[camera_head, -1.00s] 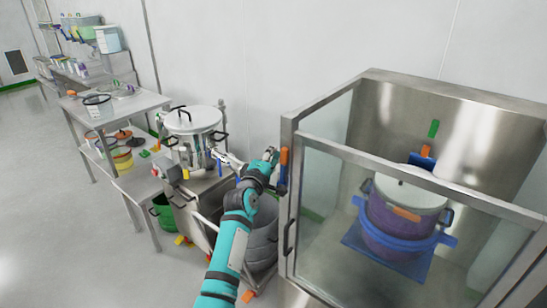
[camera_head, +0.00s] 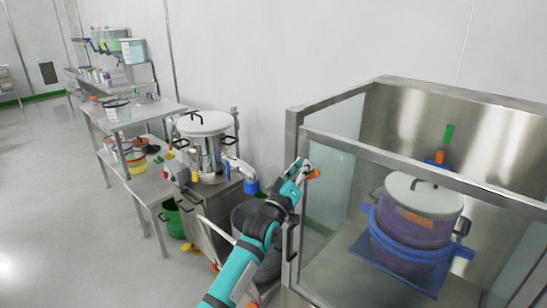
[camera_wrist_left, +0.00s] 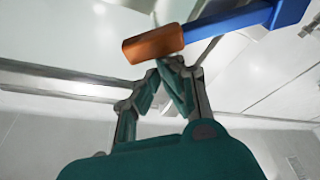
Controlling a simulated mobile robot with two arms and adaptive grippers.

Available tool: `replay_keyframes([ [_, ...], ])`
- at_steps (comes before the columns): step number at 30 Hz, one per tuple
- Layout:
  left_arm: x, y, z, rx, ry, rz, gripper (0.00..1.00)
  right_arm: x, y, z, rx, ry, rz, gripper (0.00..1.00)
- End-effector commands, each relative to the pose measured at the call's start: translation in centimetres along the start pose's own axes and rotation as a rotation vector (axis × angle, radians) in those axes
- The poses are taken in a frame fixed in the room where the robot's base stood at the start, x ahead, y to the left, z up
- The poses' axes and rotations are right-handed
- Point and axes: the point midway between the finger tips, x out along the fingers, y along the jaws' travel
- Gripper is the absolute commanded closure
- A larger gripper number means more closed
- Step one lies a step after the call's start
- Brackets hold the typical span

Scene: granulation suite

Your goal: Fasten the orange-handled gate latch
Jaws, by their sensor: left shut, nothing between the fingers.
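The orange latch handle (camera_head: 314,174) is at the top left corner of the steel-framed glass gate (camera_head: 292,250). It lies over sideways in the head view. In the left wrist view the orange handle (camera_wrist_left: 153,44) ends a blue bar (camera_wrist_left: 232,22). My left gripper (camera_head: 302,166) is right beside the handle, at its left in the head view. In the left wrist view my left gripper (camera_wrist_left: 168,64) is shut and empty, with its fingertips just below the handle; I cannot tell whether they touch it. My right gripper is not in view.
Inside the glass enclosure a lidded pot (camera_head: 418,210) sits in a blue holder. Left of my arm are a steel pot (camera_head: 205,145) on a cart and a shelf table (camera_head: 140,118) with several containers. The floor at the far left (camera_head: 60,200) is clear.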

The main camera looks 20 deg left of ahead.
Motion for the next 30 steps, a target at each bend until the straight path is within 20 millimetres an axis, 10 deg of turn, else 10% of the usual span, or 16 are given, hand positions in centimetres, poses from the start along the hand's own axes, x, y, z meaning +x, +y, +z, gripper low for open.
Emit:
replay_keyframes([
  [30,-2.7,-0.7,7.6,0.647,0.001,0.226,1.0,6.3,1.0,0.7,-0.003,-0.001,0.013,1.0],
])
